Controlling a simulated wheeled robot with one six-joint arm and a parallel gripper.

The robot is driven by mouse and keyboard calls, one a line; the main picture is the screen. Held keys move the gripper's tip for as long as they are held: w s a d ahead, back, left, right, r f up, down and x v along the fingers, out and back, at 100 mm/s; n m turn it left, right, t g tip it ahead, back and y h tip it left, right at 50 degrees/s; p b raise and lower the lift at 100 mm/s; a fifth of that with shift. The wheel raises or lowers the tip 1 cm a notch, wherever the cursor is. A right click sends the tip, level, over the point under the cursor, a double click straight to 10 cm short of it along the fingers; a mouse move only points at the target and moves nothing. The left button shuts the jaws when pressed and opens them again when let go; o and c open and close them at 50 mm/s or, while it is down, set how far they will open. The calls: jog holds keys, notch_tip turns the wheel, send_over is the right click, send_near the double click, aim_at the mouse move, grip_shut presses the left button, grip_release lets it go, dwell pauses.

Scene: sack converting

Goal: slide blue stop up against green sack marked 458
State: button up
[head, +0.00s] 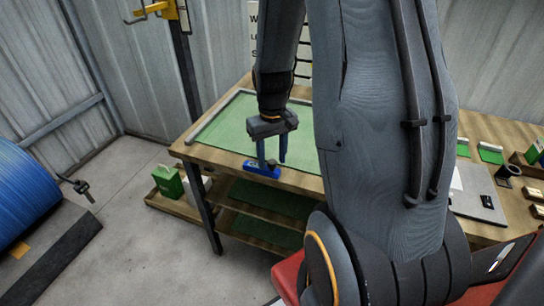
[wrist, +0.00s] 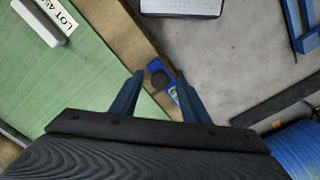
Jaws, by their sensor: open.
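The blue stop (head: 261,171) sits at the near edge of the table, beside the green sheet-like sack (head: 226,122) lying flat on the tabletop. In the wrist view the stop (wrist: 154,66) shows a dark round knob and lies on the wood strip by the edge of the green (wrist: 95,75). A white label there reads "LOT 45", its last part cut off by the frame. My gripper (head: 272,161) is open, pointing down over the stop. In the wrist view its fingertips (wrist: 159,74) are on either side of the stop; contact cannot be told.
A pale bar (head: 213,117) lies along the green's left side. Lower shelves (head: 265,198) hold green material. A green box (head: 167,181) stands on a low board at left. A blue reel (head: 22,195) stands on the floor. My arm hides the table's middle.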

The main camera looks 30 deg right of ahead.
grip_shut()
jog(key=shift+w+d, duration=0.75)
jog(key=shift+d, duration=0.15)
grip_release()
jog(key=shift+a, duration=0.1)
jog(key=shift+r, duration=0.1)
notch_tip(320, 180, up, 8)
jog(key=b, duration=0.1)
dwell(0.5)
